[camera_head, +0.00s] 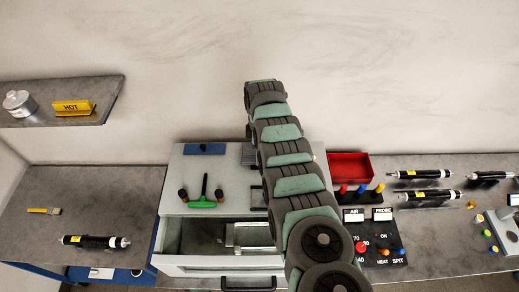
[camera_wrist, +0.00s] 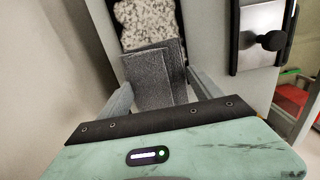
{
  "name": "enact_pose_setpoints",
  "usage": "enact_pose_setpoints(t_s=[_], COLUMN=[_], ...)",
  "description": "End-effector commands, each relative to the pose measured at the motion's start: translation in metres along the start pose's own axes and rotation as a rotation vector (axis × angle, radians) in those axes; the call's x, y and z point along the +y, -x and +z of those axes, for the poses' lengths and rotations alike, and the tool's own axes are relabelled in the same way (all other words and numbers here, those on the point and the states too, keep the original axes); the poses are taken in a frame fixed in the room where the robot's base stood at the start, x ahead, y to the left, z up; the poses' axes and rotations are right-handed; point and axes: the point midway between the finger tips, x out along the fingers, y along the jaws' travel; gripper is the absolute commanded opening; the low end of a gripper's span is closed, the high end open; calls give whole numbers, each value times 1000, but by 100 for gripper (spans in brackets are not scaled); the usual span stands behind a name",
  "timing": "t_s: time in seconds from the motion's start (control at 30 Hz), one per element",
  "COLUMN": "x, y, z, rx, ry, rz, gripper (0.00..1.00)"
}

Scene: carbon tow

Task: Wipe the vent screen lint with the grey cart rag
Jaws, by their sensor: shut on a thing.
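In the wrist view my gripper (camera_wrist: 161,80) is shut on the grey cart rag (camera_wrist: 150,82), which looks like a folded, speckled dark-grey cloth between the two fingers. Just beyond the rag is the vent screen lint (camera_wrist: 150,22), a pale, clumpy layer in a dark-edged frame. The rag's far edge overlaps the near end of the lint in the picture; I cannot tell whether they touch. In the head view my arm hides the gripper, the rag and most of the vent area.
A white cabinet (camera_head: 230,178) with an open drawer (camera_head: 198,236) stands below my arm, a green-handled tool (camera_head: 203,203) on its top. To the right are a red bin (camera_head: 349,167) and a switch panel (camera_head: 375,228). A dark-edged metal fitting (camera_wrist: 262,38) stands right of the screen.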

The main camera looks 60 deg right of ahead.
Motion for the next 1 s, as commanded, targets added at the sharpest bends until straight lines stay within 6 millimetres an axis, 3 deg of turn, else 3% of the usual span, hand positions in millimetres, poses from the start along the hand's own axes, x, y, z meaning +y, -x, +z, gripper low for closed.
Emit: enact_pose_setpoints(t_s=[0.63, 0.67, 0.77, 1.0], x=[0, 0, 0, 0], y=[-11, -11, -11, -11], z=[0, 0, 0, 0], rx=[0, 0, 0, 0], ry=[0, 0, 0, 0], rz=[0, 0, 0, 0], gripper=[36, 76, 84, 84])
